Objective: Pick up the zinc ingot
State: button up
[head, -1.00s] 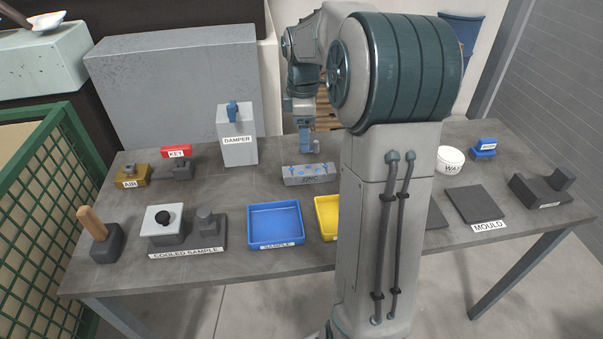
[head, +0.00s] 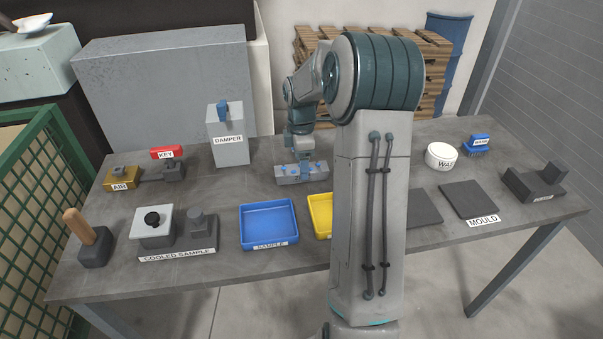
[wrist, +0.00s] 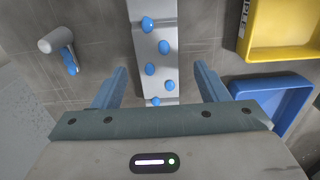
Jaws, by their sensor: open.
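The zinc ingot (head: 317,178) is a grey bar with several blue spots on top, lying on the table behind the blue and yellow trays. In the wrist view the ingot (wrist: 147,50) runs from the top edge down between my fingers. My gripper (head: 303,168) is at the ingot in the head view. In the wrist view my gripper (wrist: 160,80) is open, one finger on each side of the bar with a gap on both sides. How far the fingertips are above the table is hard to tell. The ingot's near end is hidden behind the gripper body.
A blue tray (head: 268,241) and a yellow tray (head: 322,233) stand in front of the ingot. The damper block (head: 229,151) stands to its left. A grey cylinder with a blue part (wrist: 58,42) shows beside the ingot in the wrist view. My arm hides part of the table.

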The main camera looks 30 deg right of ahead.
jog(key=shift+f, duration=1.6)
grip_shut()
jog(key=shift+w+r, duration=0.15)
jog(key=shift+r, duration=0.05)
